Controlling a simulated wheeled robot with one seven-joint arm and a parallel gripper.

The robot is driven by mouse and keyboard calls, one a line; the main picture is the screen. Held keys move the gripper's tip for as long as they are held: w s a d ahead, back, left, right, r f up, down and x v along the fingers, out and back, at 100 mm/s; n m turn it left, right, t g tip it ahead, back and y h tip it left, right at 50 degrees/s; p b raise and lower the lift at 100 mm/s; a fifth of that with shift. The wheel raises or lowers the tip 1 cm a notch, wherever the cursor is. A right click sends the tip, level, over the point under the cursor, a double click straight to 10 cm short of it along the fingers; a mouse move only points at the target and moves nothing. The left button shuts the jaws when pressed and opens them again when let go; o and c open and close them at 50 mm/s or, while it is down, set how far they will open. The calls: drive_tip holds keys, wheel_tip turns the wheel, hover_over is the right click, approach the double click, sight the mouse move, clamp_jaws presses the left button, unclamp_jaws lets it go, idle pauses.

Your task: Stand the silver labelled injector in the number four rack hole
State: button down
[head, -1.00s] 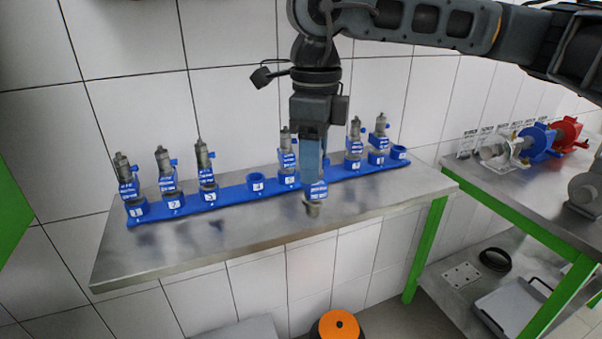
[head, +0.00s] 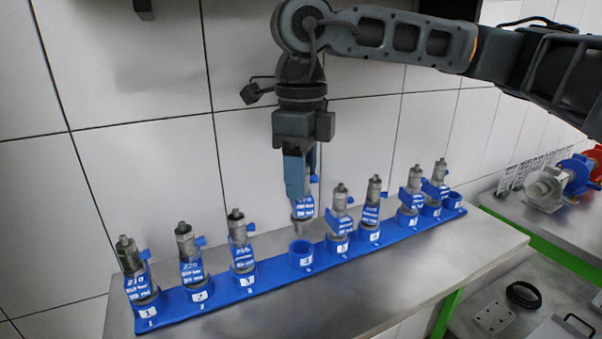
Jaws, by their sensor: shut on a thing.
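My gripper (head: 300,178) is shut on the silver labelled injector (head: 303,212), which has a blue-and-white label and hangs upright with its silver tip down. The injector's upper part is hidden between the fingers. Its tip is just above the empty number four hole (head: 301,249) of the blue rack (head: 270,288); I cannot tell whether it is exactly over the opening. The tip appears apart from the rim.
Injectors stand in holes one (head: 134,268), two (head: 190,252) and three (head: 241,243) on the left. Several more stand to the right, the nearest (head: 339,215) close beside hole four. The steel table's front (head: 400,285) is clear.

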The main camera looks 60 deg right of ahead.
sight(301, 208)
drive_tip(key=shift+f+b, duration=0.4)
drive_tip(key=shift+f, duration=0.9)
drive_tip(key=shift+b, duration=1.05)
idle(0.7)
drive_tip(key=shift+f+b, duration=1.8)
drive_tip(key=shift+b, duration=0.5)
idle(0.8)
drive_tip(key=shift+c, duration=2.4)
unclamp_jaws()
drive_tip(key=shift+r, duration=3.95)
